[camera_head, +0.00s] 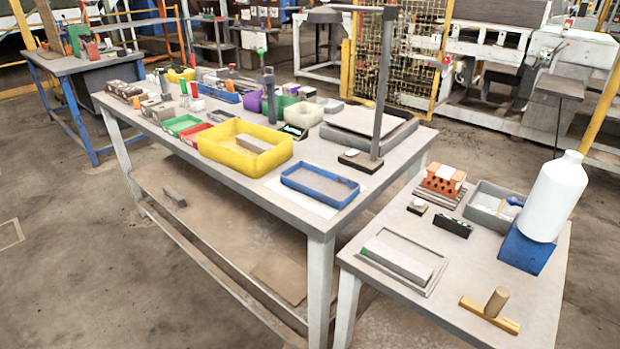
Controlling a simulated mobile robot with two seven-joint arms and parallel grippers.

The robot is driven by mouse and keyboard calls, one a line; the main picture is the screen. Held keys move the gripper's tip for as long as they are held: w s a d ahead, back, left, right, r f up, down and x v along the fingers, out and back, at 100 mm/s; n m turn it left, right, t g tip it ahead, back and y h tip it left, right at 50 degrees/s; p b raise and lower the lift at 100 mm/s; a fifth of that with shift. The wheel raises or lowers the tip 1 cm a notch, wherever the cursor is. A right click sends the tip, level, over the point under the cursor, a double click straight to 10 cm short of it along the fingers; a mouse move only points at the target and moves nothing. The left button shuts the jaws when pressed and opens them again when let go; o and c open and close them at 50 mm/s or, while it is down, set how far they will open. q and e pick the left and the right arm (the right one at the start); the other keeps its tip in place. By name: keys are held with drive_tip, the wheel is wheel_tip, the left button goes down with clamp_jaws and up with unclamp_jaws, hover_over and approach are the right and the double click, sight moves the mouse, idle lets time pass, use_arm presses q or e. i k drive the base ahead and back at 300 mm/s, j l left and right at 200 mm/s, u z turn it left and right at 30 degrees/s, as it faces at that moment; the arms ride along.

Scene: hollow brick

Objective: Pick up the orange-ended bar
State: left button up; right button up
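I cannot make out a bar with orange ends for certain. A small upright piece with an orange part (194,91) stands near the back left of the long grey table (305,215), too small to tell its shape. A grey bar with a green end (402,259) lies in a shallow grey tray (428,288) on the smaller table (465,300) at the right. A plain light bar (253,143) lies in the yellow tray (225,155). Neither of my grippers shows in this view.
A lamp post (383,90) rises from the long table. Floor at left is clear.

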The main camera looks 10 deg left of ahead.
sight(257, 146)
drive_tip(key=i+j+z, duration=0.2)
drive_tip(key=j+z, duration=0.2)
drive_tip(key=j, duration=0.8)
drive_tip(key=j+z, duration=0.45)
drive_tip(key=j, duration=0.8)
